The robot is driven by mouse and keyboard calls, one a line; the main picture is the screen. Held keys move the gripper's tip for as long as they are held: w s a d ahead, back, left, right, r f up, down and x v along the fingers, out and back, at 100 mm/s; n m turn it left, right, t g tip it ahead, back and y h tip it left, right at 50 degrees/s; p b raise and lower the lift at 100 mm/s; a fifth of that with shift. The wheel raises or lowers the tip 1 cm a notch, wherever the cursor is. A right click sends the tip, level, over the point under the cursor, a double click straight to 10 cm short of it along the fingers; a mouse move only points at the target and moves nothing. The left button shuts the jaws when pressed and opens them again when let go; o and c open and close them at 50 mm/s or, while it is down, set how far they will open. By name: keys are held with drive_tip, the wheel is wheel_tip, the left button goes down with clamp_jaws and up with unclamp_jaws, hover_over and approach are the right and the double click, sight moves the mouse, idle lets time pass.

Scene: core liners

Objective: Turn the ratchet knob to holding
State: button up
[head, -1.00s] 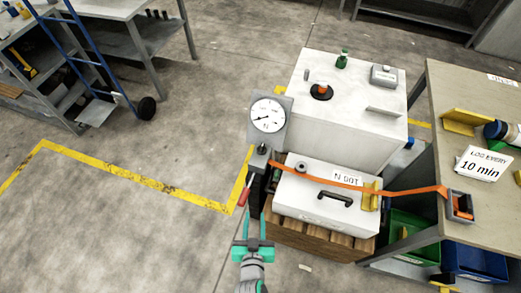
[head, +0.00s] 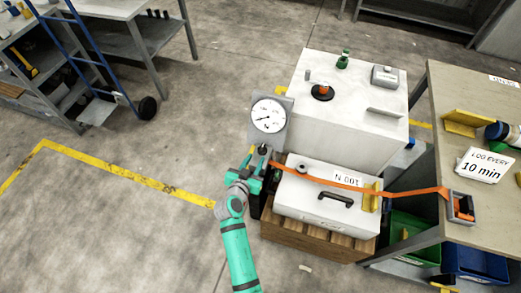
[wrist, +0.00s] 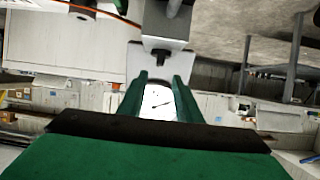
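A small black knob (head: 262,150) sits on a grey block under a round white dial gauge (head: 268,115). The wrist view shows a black knob (wrist: 159,57) on a grey block, just beyond the fingertips. My gripper (head: 254,170) is beside the post at the gauge, just below the knob. In the wrist view its two green fingers (wrist: 158,85) stand apart with nothing held between them; the dial (wrist: 158,102) shows through the gap. An orange strap (head: 360,184) runs from the post to a bracket (head: 461,207) on the right-hand table. The knob's setting is not readable.
A table (head: 450,110) is at right. Open floor (head: 110,235) lies to the left.

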sight(262, 148)
drive_tip(key=x, duration=0.8)
drive_tip(key=shift+d, duration=0.15)
drive_tip(key=shift+c, duration=0.3)
clamp_jaws()
